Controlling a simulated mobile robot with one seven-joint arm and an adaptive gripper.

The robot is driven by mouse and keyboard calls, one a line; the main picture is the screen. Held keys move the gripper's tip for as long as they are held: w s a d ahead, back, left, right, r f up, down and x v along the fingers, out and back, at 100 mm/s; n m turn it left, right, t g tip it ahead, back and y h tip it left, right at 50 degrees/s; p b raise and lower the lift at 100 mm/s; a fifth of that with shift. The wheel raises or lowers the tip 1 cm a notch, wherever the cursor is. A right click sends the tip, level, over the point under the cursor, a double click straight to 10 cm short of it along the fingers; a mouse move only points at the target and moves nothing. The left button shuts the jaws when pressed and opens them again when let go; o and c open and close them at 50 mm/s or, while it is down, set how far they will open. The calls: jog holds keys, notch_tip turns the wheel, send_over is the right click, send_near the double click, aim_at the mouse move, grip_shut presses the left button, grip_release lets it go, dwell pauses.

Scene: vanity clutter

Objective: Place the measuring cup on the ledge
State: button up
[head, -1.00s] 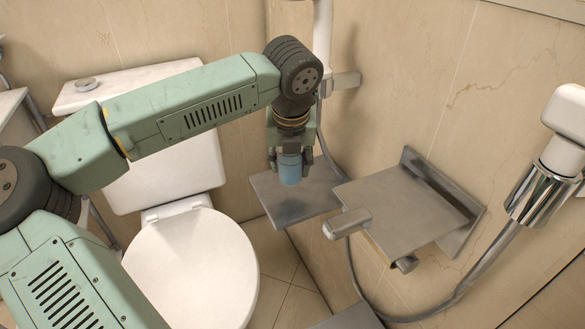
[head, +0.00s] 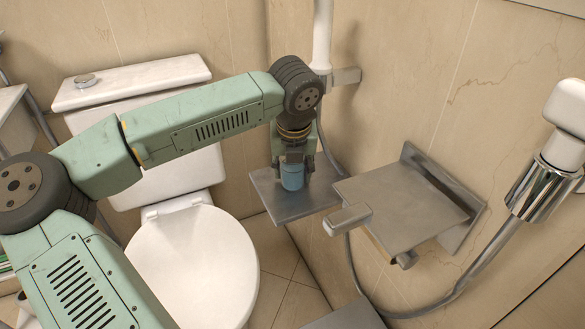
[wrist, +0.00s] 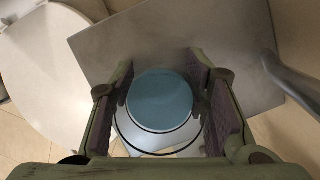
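The measuring cup (head: 292,177) is a small blue cup, upright between the fingers of my gripper (head: 293,172). In the wrist view its blue round face (wrist: 160,100) sits between the two dark finger pads, and my gripper (wrist: 161,88) looks shut on its sides. The ledge (head: 300,209) is a flat grey metal plate beside the toilet, and it also shows in the wrist view (wrist: 125,50). The cup is over the ledge, at or very near its surface. I cannot tell whether its base touches.
The toilet (head: 190,265) stands left of the ledge. A second grey metal shelf (head: 405,205) with a bar end (head: 347,220) is on the right. A hose (head: 455,290) and a vertical white pipe (head: 321,40) run by the wall. The ledge's front part is bare.

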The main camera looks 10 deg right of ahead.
aim_at(293, 170)
jog(key=o, duration=0.4)
jog(key=shift+r, duration=0.1)
jog(key=shift+r+p, duration=0.2)
jog(key=shift+p, duration=0.15)
jog(key=v, duration=1.1)
jog(key=shift+s+r, duration=0.15)
jog(key=shift+r, duration=0.25)
